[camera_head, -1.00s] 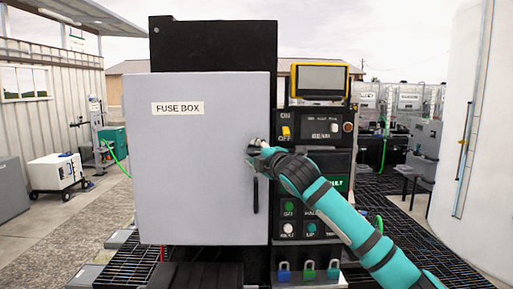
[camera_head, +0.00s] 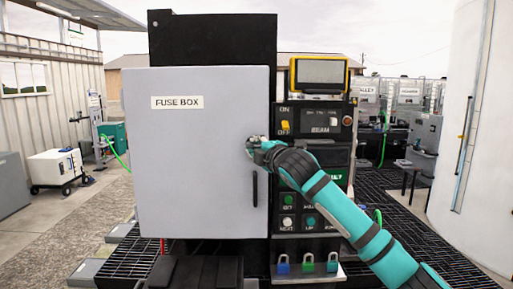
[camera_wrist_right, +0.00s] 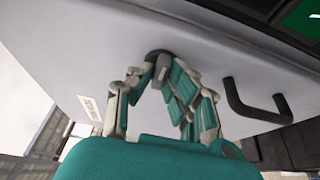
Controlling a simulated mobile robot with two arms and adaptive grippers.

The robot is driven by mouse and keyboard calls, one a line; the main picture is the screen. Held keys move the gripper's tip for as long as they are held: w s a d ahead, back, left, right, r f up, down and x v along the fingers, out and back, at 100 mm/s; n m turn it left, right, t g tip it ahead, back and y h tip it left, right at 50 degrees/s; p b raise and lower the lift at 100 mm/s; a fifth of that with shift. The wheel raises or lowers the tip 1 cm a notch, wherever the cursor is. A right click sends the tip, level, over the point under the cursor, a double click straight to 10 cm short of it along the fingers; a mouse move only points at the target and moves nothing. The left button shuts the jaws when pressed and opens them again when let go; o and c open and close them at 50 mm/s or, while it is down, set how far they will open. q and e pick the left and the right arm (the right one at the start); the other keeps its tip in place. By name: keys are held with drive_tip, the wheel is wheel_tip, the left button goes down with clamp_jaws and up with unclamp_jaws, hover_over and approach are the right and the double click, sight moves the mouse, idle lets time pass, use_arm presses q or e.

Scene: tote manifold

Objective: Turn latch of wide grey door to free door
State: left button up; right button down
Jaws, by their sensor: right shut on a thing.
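The wide grey door (camera_head: 195,165) of the fuse box stands upright and looks closed, with a "FUSE BOX" label (camera_head: 177,102) at its upper left. My right gripper (camera_head: 258,146) is at the door's right edge, above the black handle (camera_head: 255,188). In the right wrist view, the fingers of my right gripper (camera_wrist_right: 162,82) close around the small dark latch (camera_wrist_right: 158,56) on the door face. The black handle (camera_wrist_right: 258,108) is to the right there, clear of the fingers. The fingers partly hide the latch, and in the head view it is mostly covered. My left gripper is not in view.
A control panel (camera_head: 310,165) with buttons and a yellow-framed screen (camera_head: 319,77) stands right of the door. Coloured padlocks (camera_head: 308,263) hang below it. A white tank (camera_head: 468,120) is at the far right. Open ground lies left of the door.

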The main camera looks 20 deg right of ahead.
drive_tip(key=shift+r, duration=0.1)
drive_tip(key=shift+f+m+b, duration=0.25)
drive_tip(key=shift+m+b, duration=0.45)
drive_tip(key=shift+b, duration=0.25)
drive_tip(key=m+t+h+b, duration=0.1)
drive_tip(key=m+b, duration=0.2)
drive_tip(key=m+t+h+b, duration=0.1)
drive_tip(key=m+b, duration=0.3)
drive_tip(key=m+t+h+b, duration=0.1)
drive_tip(key=m+b, duration=0.2)
drive_tip(key=m, duration=0.1)
drive_tip(key=shift+a+f+t, duration=0.2)
drive_tip(key=shift+a+t, duration=0.05)
drive_tip(key=shift+t, duration=0.15)
drive_tip(key=m+h+b, duration=0.2)
drive_tip(key=m, duration=0.3)
drive_tip(key=shift+a+r+b, duration=0.1)
drive_tip(key=shift+r+b, duration=0.05)
drive_tip(key=shift+b, duration=0.15)
drive_tip(key=shift+r+m+h+b, duration=0.1)
drive_tip(key=shift+m+h+b, duration=0.1)
drive_tip(key=shift+m+h, duration=0.8)
drive_tip(key=shift+r+m+h+b, duration=0.15)
drive_tip(key=shift+m+h, duration=0.35)
drive_tip(key=shift+m, duration=1)
drive_tip(key=c, duration=1.6)
unclamp_jaws()
drive_tip(key=o, duration=0.3)
drive_tip(key=shift+w+f, duration=0.2)
drive_tip(key=shift+f, duration=0.1)
